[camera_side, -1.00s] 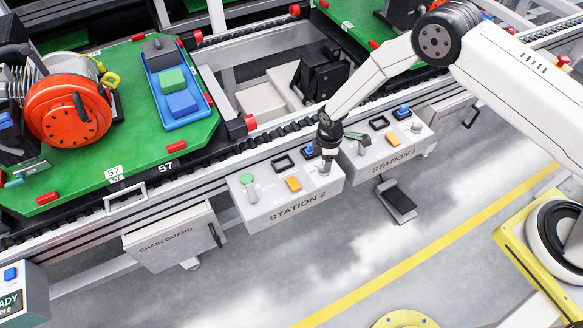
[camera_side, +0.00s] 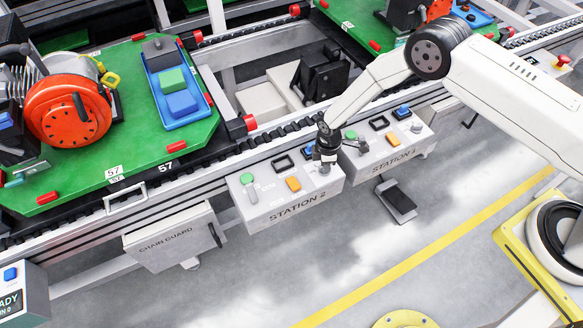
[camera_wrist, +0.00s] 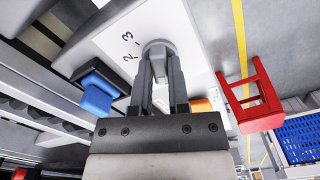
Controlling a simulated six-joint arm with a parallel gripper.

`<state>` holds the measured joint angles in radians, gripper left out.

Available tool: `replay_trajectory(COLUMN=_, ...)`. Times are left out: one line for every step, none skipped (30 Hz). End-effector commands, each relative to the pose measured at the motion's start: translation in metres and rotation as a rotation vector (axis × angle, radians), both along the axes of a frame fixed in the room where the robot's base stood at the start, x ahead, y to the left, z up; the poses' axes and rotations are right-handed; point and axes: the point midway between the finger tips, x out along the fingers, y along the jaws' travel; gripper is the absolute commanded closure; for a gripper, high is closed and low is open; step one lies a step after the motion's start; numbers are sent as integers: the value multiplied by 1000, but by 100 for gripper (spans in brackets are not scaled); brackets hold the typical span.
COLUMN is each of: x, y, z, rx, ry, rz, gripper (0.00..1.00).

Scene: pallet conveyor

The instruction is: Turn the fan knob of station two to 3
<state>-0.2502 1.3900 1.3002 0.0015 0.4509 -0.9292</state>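The station two box (camera_side: 300,203) is a light grey panel on the conveyor's front side, lettered STATION 2. My gripper (camera_side: 324,163) points down at its right end, over the small grey fan knob. In the wrist view the grey round knob (camera_wrist: 158,48) sits between the two dark fingers of my gripper (camera_wrist: 160,68). The fingers look closed on its sides. The printed digits 2 and 3 show left of the knob. The knob's pointer and the other digits are hidden or unclear.
Station two also has a green button (camera_side: 247,178), an orange button (camera_side: 293,184) and a blue switch (camera_wrist: 97,96) close to my fingers. The station one box (camera_side: 392,152) is just right. A green pallet (camera_side: 135,130) stands behind at left. A red stool (camera_wrist: 252,98) is on the floor.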

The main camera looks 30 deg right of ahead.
Motion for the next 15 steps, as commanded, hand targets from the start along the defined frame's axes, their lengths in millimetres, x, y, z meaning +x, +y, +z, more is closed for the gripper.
replay_trajectory(x=0, y=0, z=0, rx=0, ry=0, rz=0, gripper=100)
replay_trajectory(x=0, y=0, z=0, rx=0, ry=0, rz=0, gripper=100)
replay_trajectory(x=0, y=0, z=0, rx=0, ry=0, rz=-1, gripper=100)
replay_trajectory(x=0, y=0, z=0, rx=0, ry=0, rz=-2, gripper=100)
replay_trajectory(x=0, y=0, z=0, rx=0, ry=0, rz=-4, gripper=100)
replay_trajectory(x=0, y=0, z=0, rx=0, ry=0, rz=-8, gripper=100)
replay_trajectory(x=0, y=0, z=0, rx=0, ry=0, rz=-11, gripper=100)
replay_trajectory(x=0, y=0, z=0, rx=0, ry=0, rz=-16, gripper=100)
replay_trajectory(x=0, y=0, z=0, rx=0, ry=0, rz=-25, gripper=100)
replay_trajectory(x=0, y=0, z=0, rx=0, ry=0, rz=-32, gripper=100)
replay_trajectory(x=0, y=0, z=0, rx=0, ry=0, rz=-40, gripper=100)
replay_trajectory(x=0, y=0, z=0, rx=0, ry=0, rz=-53, gripper=100)
replay_trajectory(x=0, y=0, z=0, rx=-1, ry=0, rz=-65, gripper=100)
replay_trajectory(x=0, y=0, z=0, rx=-1, ry=0, rz=-77, gripper=100)
replay_trajectory(x=0, y=0, z=0, rx=-1, ry=0, rz=-97, gripper=100)
